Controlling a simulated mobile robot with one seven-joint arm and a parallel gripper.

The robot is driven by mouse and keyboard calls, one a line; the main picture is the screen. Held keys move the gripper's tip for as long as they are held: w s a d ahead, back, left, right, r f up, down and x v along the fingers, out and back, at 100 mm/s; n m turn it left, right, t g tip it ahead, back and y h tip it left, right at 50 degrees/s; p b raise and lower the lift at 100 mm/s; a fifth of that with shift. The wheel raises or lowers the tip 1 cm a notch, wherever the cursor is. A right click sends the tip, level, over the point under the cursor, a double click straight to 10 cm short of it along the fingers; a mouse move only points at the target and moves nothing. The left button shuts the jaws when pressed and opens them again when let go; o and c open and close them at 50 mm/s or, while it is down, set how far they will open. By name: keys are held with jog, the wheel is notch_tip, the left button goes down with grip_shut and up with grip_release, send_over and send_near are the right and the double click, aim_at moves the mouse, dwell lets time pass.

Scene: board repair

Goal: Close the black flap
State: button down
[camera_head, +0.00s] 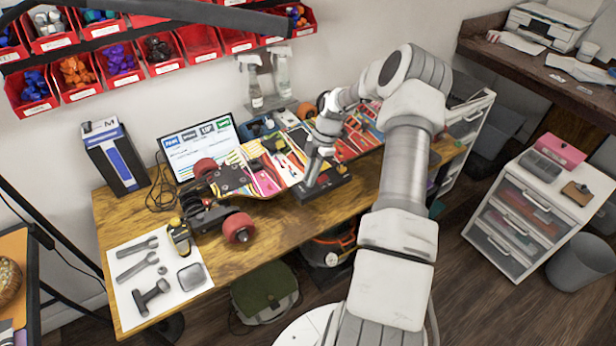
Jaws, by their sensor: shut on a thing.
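A colourful skateboard (262,180) lies upside down across the wooden workbench, with red wheels (238,228) showing at its left end. A flat black part (333,186), which looks like the black flap, sticks out at the board's front edge near the middle. It looks open, lying outward over the bench. My gripper (311,183) points down at the left part of this flap, with its fingers shut on it. The fingertips are small and partly lost against the dark flap, so the exact grip is hard to see.
Tools lie on a white sheet (158,284) at the bench's front left. A laptop (197,145), a blue-black box (115,157) and spray bottles (282,75) stand behind the board. Red bins (200,42) hang above. A drawer unit (525,215) stands to the right.

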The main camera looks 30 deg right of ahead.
jog(key=shift+d+f+y, duration=0.1)
jog(key=shift+f+y, duration=0.05)
jog(key=shift+y, duration=0.25)
jog(key=c, duration=0.8)
grip_release()
jog(key=b+v, duration=0.1)
jog(key=v, duration=1.6)
jog(key=shift+d+b, duration=0.1)
jog(key=shift+b, duration=0.3)
